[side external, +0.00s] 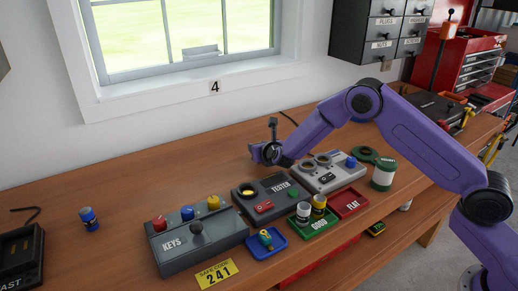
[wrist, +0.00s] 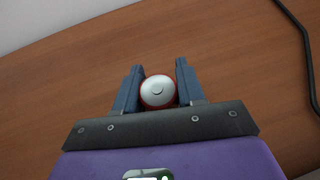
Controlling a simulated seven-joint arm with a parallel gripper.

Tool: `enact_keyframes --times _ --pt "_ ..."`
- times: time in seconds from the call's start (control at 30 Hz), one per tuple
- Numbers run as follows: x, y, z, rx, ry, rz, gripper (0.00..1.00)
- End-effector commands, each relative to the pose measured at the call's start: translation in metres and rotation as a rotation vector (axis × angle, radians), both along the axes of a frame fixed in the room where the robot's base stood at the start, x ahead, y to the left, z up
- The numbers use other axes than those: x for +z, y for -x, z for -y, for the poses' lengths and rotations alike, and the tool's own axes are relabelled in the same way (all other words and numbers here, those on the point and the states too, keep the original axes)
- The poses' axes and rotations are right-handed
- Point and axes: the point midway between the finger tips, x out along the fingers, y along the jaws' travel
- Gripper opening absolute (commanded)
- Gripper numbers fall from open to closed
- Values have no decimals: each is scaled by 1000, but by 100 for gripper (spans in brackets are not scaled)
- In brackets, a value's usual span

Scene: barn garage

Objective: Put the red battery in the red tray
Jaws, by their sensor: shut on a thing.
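My gripper (wrist: 158,68) is shut on the red battery (wrist: 157,92). Its round pale end and red rim show between the two fingers in the wrist view. In the side external view my gripper (side external: 262,153) is above the bench behind the tester; the battery cannot be made out there. The red tray (side external: 348,203), marked FLAT, lies to the right of the green tray and in front of the grey devices. It looks empty. My gripper is to the left of the tray and farther back, apart from it.
The tester (side external: 265,198) and another grey device (side external: 328,173) stand between my gripper and the trays. The green GOOD tray (side external: 312,225) holds two batteries. A white-and-green can (side external: 383,174) stands right of the red tray. The KEYS box (side external: 198,240) is at left. Bare bench lies behind.

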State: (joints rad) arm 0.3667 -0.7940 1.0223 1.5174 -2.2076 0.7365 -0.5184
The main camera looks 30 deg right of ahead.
Motion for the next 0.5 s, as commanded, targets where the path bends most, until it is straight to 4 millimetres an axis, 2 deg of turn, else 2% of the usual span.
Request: enact_keyframes --times 0.43,0.47,0.5 --pt "-7 0 0 0 -1 2 3" --pt "-8 0 0 0 -1 1 42" --pt "-7 0 0 -1 -2 1 55"
